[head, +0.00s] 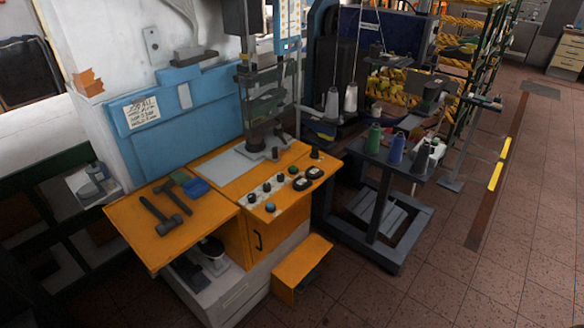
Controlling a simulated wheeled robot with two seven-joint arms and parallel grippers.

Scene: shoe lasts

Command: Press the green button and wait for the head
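An orange machine table (215,222) stands in the middle of the head view. Its front control strip (300,196) carries several dark round knobs and buttons. Whether the head and block touch is unclear. Neither of my grippers is in view.
Two hammers (163,210) lie on the table's left wing beside a blue item (196,187). An orange step (300,268) stands at the front base. A dark stand with thread spools (396,148) is to the right. The tiled floor (480,240) at right is clear.

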